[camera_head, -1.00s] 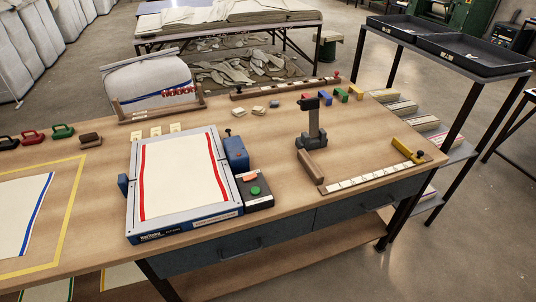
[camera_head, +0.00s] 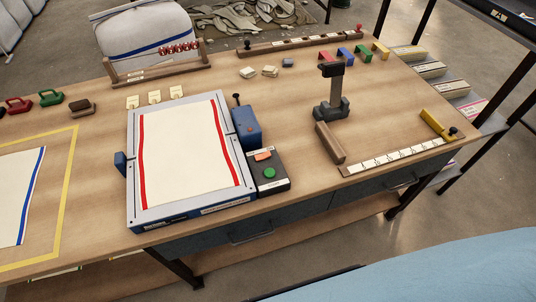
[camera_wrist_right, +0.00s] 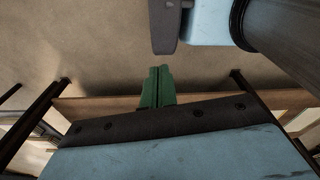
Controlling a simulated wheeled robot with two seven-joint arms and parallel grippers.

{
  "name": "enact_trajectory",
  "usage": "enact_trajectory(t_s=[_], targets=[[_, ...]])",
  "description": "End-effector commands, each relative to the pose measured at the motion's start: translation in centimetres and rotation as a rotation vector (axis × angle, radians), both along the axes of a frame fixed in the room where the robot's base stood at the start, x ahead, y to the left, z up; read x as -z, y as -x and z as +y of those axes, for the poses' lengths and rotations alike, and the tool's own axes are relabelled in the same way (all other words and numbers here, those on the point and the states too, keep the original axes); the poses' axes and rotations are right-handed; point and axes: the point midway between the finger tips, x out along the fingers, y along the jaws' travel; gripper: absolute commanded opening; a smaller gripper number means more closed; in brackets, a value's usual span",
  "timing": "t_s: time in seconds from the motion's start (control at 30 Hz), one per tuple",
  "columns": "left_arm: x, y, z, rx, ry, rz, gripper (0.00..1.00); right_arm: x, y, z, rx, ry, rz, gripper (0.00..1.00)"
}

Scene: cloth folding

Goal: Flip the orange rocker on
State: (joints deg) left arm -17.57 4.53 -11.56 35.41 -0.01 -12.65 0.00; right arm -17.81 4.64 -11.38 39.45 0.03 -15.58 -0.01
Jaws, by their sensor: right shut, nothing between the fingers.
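The orange rocker (camera_head: 262,155) sits on the top of a small black control box (camera_head: 280,184), above a round green button (camera_head: 269,173). I cannot tell which way the rocker is tipped. The box stands against the right side of the grey-and-blue folding frame (camera_head: 133,190), which holds a white cloth (camera_head: 190,150) with red edge stripes. My right gripper (camera_wrist_right: 155,82) shows in the right wrist view as two green fingers, shut together and empty, over the floor near the table edge, away from the rocker. My left gripper is not in view.
A blue block (camera_head: 247,128) with a dark knob stands just behind the control box. A dark upright stand (camera_head: 333,95) and a wooden bar (camera_head: 330,143) are to the right. The tabletop between the box and the bar is clear.

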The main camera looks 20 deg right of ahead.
Motion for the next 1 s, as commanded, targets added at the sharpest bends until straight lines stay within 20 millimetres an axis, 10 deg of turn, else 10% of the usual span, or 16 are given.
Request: enact_trajectory(t_s=[0.27, 0.5, 1.0], targets=[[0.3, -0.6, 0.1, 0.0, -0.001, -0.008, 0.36, -5.6, -9.2, 1.7, 0.013, -0.01, -0.063, 0.0], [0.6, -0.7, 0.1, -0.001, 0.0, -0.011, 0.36, -14.8, -15.5, 2.6, 0.025, -0.016, -0.116, 0.0], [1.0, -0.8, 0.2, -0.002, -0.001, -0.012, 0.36, -30.9, -19.7, 2.4, 0.075, 0.022, -0.251, 0.0]])
